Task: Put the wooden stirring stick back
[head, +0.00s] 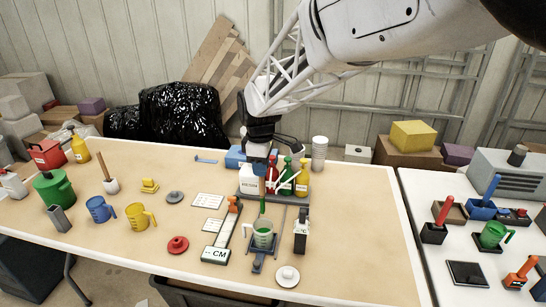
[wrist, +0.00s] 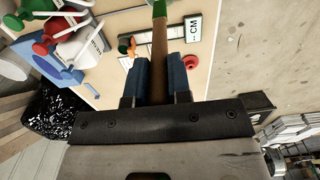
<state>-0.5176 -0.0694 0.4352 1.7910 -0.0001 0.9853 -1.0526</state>
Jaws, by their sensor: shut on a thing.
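My gripper (head: 262,170) is shut on the wooden stirring stick (wrist: 158,62), which hangs upright from the jaws. The stick's lower end is green (head: 262,204). In the head view this end appears just above the clear measuring cup of green liquid (head: 263,240); whether it touches the liquid is hard to tell. In the wrist view the wood runs between the two blue fingers, with the green end (wrist: 159,8) at the top edge. A grey upright holder (head: 60,218) stands at the table's left front.
A tray of white, green, red and yellow bottles (head: 247,186) stands behind the cup. Blue (head: 99,210) and yellow jugs (head: 139,217) stand left.

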